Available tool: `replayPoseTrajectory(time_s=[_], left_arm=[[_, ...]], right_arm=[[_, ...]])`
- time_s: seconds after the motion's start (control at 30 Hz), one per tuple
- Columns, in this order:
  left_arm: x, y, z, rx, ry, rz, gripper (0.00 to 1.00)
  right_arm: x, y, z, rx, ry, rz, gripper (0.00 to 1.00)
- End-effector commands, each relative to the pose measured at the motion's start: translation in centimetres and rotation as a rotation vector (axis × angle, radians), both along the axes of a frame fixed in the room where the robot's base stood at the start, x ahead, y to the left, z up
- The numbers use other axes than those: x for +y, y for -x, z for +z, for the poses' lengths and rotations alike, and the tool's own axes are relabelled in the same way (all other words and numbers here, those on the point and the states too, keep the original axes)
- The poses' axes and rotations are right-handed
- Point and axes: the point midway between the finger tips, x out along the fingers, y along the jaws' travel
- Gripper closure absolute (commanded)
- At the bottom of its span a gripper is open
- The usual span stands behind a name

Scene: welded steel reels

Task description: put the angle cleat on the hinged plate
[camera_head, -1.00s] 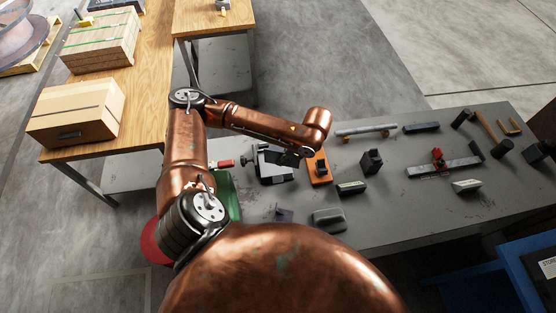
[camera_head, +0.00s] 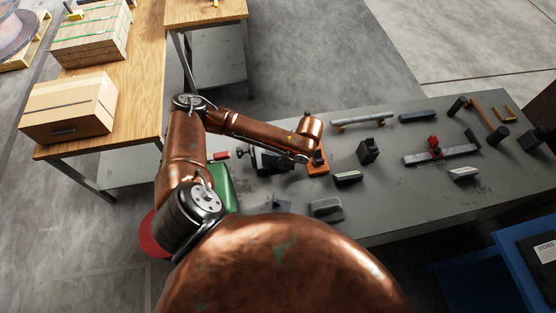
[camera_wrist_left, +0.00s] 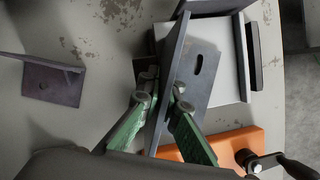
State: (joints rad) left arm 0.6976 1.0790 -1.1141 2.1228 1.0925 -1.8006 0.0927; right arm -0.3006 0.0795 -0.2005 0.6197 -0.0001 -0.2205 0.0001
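My left gripper (camera_wrist_left: 165,91) has green fingers closed on either side of the upright flange of a dark grey angle cleat (camera_wrist_left: 196,75). Its other flange has a slot and lies over a pale plate with dark edges, which I take for the hinged plate (camera_wrist_left: 231,84). I cannot tell whether the two touch. In the head view my left arm's end covers most of this spot, and the fingers cannot be made out. A second grey angle piece with a small hole (camera_wrist_left: 52,82) stands apart on the left. My right gripper is in neither view.
An orange block (camera_head: 317,163) sits beside the work spot and shows in the wrist view (camera_wrist_left: 222,147). A black block (camera_head: 368,150), a bar with a red clamp (camera_head: 440,156) and a grey block (camera_head: 326,209) stand on the bench. Bare bench lies between them.

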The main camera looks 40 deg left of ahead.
Motion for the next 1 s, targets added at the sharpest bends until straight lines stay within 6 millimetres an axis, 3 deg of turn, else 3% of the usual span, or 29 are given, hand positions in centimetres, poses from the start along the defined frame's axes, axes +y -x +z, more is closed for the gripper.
replayPoseTrajectory(time_s=[0.17, 0.2, 0.43, 0.73, 0.87, 1.0], left_arm=[[0.1, -0.1, 0.0, -0.002, -0.001, 0.001, 1.0], [0.0, 0.0, -0.2, 0.0, -0.001, 0.001, 0.94], [0.0, 0.0, -0.2, 0.0, 0.0, 0.001, 0.78], [0.0, 0.0, 0.0, -0.001, -0.001, 0.001, 0.78], [-0.4, -0.3, 1.1, -0.003, 0.002, 0.0, 0.78], [-1.4, -0.8, 3.6, -0.004, 0.002, -0.001, 0.78]], right_arm=[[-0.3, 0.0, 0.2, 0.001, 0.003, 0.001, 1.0], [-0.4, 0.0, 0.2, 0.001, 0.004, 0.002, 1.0], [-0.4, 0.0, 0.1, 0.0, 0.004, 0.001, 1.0], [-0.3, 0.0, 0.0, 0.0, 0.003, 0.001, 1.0], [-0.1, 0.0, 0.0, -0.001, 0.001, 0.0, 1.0], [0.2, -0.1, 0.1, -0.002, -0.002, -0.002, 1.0]])
